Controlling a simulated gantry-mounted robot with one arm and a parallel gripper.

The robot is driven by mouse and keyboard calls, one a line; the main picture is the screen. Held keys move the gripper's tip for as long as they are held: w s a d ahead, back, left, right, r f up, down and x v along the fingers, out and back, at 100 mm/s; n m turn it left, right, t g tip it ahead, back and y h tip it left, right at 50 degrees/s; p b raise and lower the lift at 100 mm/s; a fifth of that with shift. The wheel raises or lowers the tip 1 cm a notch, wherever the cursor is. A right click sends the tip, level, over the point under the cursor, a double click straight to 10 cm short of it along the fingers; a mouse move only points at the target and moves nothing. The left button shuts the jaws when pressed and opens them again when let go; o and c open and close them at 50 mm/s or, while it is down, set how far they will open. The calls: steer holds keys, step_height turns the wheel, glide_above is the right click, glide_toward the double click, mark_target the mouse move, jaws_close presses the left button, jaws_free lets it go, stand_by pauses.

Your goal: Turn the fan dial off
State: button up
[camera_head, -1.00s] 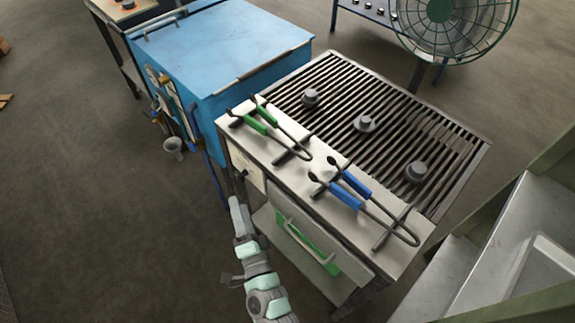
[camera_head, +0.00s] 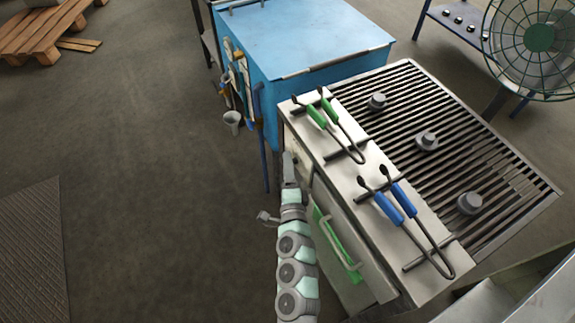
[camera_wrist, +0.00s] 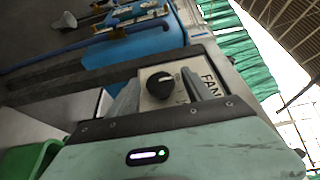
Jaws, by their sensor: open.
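The fan dial (camera_wrist: 160,84) is a round black knob with a light pointer mark. It sits on a pale plate marked FAN (camera_wrist: 210,84) in the wrist view. My gripper (camera_wrist: 158,92) is open, with one grey finger on each side of the knob; I cannot tell if they touch it. In the head view my gripper (camera_head: 290,170) is at the left front face of the grated metal bench (camera_head: 335,165). The dial is hidden there behind my arm and the bench edge.
Green-handled tongs (camera_head: 316,116) and blue-handled tongs (camera_head: 386,208) lie on the bench top. A blue furnace box (camera_head: 300,40) stands behind. A green fan (camera_head: 540,38) is at the right. Open floor lies left.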

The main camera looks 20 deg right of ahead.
steer(key=shift+w+d, duration=0.15)
steer(key=shift+w, duration=0.4)
steer(key=shift+c, duration=0.5)
jaws_close()
